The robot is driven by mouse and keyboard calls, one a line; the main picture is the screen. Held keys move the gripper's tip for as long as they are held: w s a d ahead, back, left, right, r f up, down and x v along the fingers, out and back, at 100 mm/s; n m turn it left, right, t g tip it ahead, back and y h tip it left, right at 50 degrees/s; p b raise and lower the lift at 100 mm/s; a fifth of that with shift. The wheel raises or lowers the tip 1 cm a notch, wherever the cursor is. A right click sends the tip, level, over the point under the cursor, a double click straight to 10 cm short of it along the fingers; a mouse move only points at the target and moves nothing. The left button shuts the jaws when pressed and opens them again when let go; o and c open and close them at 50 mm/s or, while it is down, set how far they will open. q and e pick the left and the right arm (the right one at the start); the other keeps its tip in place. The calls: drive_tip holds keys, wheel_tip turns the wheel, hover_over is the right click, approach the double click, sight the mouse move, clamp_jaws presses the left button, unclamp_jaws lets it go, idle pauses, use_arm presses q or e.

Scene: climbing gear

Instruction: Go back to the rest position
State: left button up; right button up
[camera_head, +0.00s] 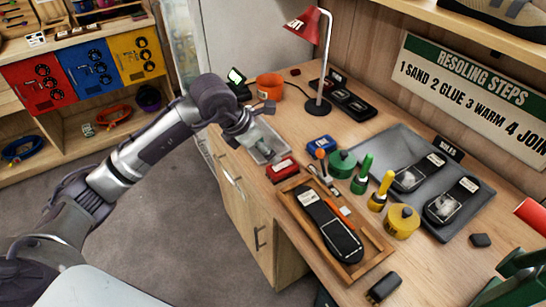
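My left arm reaches in from the left, and its gripper (262,146) is over the left edge of the workbench. The gripper is at a small clear tray (272,158). The fingers are small and blend with the tray, so I cannot tell whether they are open or shut, or whether they touch anything. My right gripper is not in view.
The workbench (330,75) holds a red lamp (303,24), an orange pot (270,87), a red box (282,169), a wooden tray (377,257) with a black sole, glue pots and a grey mat (432,157). Open floor (165,225) lies left of the bench.

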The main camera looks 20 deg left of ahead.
use_arm(q)
drive_tip(key=shift+s+a+r, duration=0.15)
drive_tip(key=shift+s+r, duration=0.1)
drive_tip(key=shift+r, duration=0.2)
